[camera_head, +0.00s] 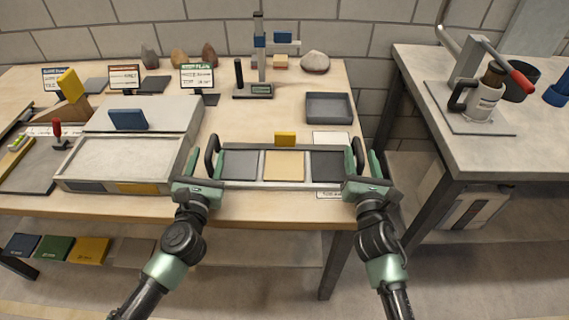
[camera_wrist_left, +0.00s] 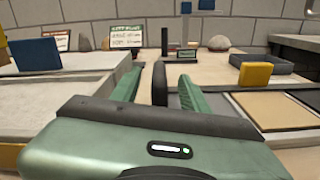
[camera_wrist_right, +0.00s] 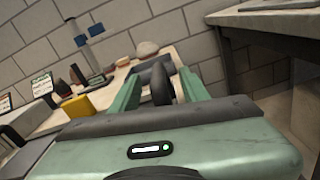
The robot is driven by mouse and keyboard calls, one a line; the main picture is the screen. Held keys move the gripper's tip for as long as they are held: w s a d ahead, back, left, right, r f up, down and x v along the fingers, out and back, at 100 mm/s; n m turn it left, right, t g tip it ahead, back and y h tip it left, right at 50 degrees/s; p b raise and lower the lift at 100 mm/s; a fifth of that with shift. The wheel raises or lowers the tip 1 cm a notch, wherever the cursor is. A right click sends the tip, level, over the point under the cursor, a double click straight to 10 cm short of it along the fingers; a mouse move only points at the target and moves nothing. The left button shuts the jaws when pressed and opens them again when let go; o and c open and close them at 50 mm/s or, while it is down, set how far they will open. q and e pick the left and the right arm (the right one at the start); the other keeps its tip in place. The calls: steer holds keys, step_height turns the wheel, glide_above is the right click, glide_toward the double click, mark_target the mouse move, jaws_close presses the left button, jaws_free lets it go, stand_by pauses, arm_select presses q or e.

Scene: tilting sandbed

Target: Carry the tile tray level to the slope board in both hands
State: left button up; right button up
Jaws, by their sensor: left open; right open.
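The tile tray (camera_head: 300,185) rests at the front edge of the wooden table, holding a dark grey, a tan and another dark tile side by side. A black loop handle stands at each end. My left gripper (camera_head: 203,165) is open, its fingers either side of the left handle (camera_wrist_left: 159,85). My right gripper (camera_head: 364,163) is open, its fingers either side of the right handle (camera_wrist_right: 160,85). Neither visibly clamps its handle. A pale framed bed (camera_head: 125,160) with a raised grey board (camera_head: 165,115) stands left of the tray; I cannot tell whether this is the slope board.
A dark empty tray (camera_head: 329,107) and a gauge stand (camera_head: 260,70) are further back. Bare tabletop lies between them. A second table (camera_head: 500,130) stands right, across a gap.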

mark_target(358, 140)
arm_select(q)
steer(key=shift+w, duration=1.6)
arm_select(e)
steer(key=shift+w, duration=1.65)
arm_select(q)
jaws_close()
arm_select(e)
jaws_close()
steer(key=shift+d, duration=0.1)
arm_select(q)
steer(key=shift+w+r, duration=0.15)
steer(key=shift+r, duration=0.15)
arm_select(e)
steer(key=shift+w+r, duration=0.1)
steer(key=shift+r, duration=0.2)
